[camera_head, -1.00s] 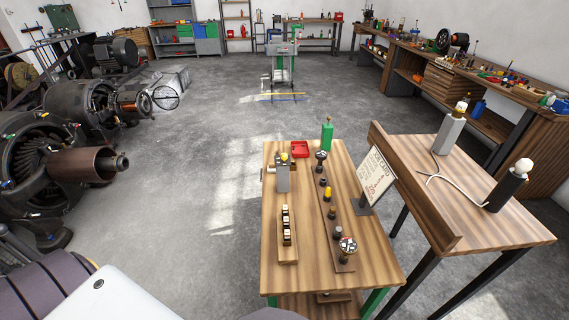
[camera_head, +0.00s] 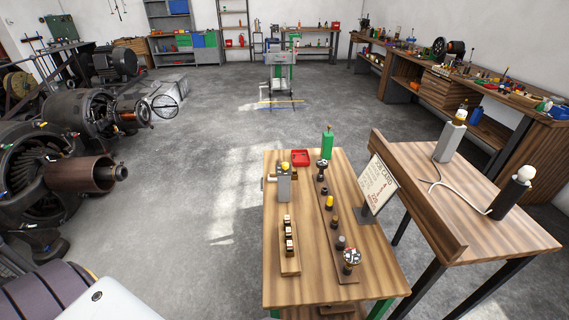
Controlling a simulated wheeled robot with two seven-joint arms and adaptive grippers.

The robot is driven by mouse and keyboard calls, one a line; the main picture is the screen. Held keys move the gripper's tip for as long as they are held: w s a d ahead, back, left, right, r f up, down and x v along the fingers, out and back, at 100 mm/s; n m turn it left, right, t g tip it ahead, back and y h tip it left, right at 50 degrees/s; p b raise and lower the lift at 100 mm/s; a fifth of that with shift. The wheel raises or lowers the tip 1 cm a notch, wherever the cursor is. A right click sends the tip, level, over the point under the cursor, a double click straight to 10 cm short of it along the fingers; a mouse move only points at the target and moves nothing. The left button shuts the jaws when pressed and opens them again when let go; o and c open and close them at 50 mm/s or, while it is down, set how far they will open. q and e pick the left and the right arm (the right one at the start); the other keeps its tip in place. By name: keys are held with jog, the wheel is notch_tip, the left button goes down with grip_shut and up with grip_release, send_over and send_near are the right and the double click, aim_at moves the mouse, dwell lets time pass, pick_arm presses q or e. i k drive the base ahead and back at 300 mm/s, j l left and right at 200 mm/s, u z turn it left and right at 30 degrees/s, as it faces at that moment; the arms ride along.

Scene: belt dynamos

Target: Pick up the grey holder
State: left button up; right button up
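A grey holder (camera_head: 449,139) stands upright on the right wooden table, with a yellowish-white bulb (camera_head: 460,117) on top and a pale cable (camera_head: 434,182) at its base. A black holder (camera_head: 509,196) with a white round bulb stands nearer on the same table. A second grey upright block (camera_head: 284,186) with a yellow top stands on the middle table's left side; I cannot tell from its look whether it is also a holder. Neither of my grippers is in view.
The middle table (camera_head: 302,266) carries a red tray (camera_head: 300,158), a green bottle-like object (camera_head: 328,145), a strip of knobs and a sign (camera_head: 376,186). A raised board (camera_head: 414,191) edges the right table. Large machines (camera_head: 72,180) stand left. Floor between is clear.

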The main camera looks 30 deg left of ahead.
aim_at(283, 178)
jog(key=j+z, duration=0.2)
jog(key=j, duration=0.95)
jog(key=i+j+z, duration=0.1)
jog(key=j, duration=0.45)
jog(key=i+j+z, duration=0.1)
jog(key=j, duration=0.5)
jog(key=i+j, duration=0.1)
jog(key=j, duration=0.15)
jog(key=i+j+z, duration=0.1)
jog(key=j, duration=0.15)
